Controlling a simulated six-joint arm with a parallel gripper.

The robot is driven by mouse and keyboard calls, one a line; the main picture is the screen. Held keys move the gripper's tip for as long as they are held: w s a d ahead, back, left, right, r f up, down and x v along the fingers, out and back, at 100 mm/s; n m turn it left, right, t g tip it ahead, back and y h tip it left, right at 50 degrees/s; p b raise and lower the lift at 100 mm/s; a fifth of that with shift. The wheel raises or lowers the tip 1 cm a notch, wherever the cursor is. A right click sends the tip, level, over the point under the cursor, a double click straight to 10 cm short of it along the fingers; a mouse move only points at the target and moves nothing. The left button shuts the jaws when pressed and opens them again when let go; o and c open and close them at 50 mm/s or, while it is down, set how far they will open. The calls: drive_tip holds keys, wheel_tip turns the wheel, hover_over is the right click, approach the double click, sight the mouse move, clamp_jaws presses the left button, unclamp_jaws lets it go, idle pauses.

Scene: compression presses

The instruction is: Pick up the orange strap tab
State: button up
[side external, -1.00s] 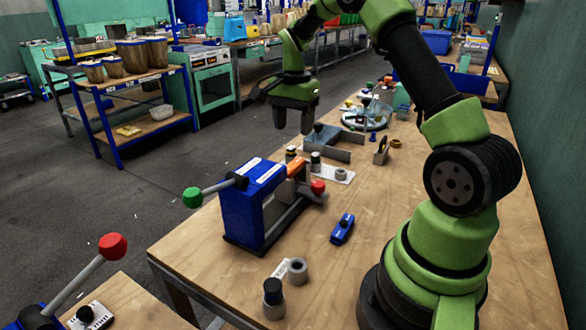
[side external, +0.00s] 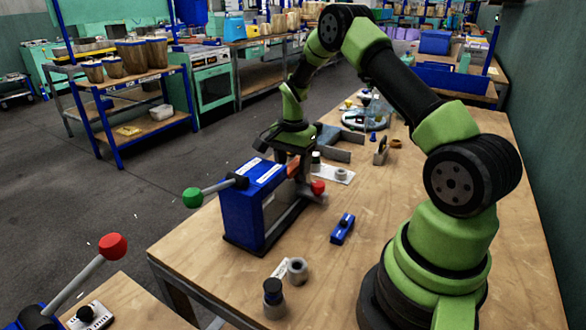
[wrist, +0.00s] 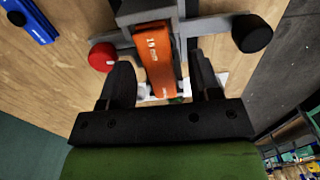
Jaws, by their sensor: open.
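The orange strap tab (wrist: 155,55) is a long flat orange strip with white markings, reaching out from the press in the wrist view. In the side external view only a small part of the tab (side external: 293,171) shows at the far end of the blue press (side external: 247,217). My gripper (wrist: 162,80) is open in the wrist view. One finger is on each side of the tab's near end, with a gap on both sides. In the side external view my gripper (side external: 294,160) is over that end of the press, and its fingertips are partly hidden.
The press has a red knob (wrist: 103,57) close to one finger, and a black knob (wrist: 252,33) stands beyond the other. A green-knobbed lever (side external: 192,198) sticks out left. A small blue block (side external: 342,229) lies on the wooden table (side external: 400,190). Grey metal brackets stand behind.

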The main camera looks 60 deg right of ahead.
drive_tip(key=shift+c, duration=0.4)
clamp_jaws()
drive_tip(key=shift+r, duration=0.15)
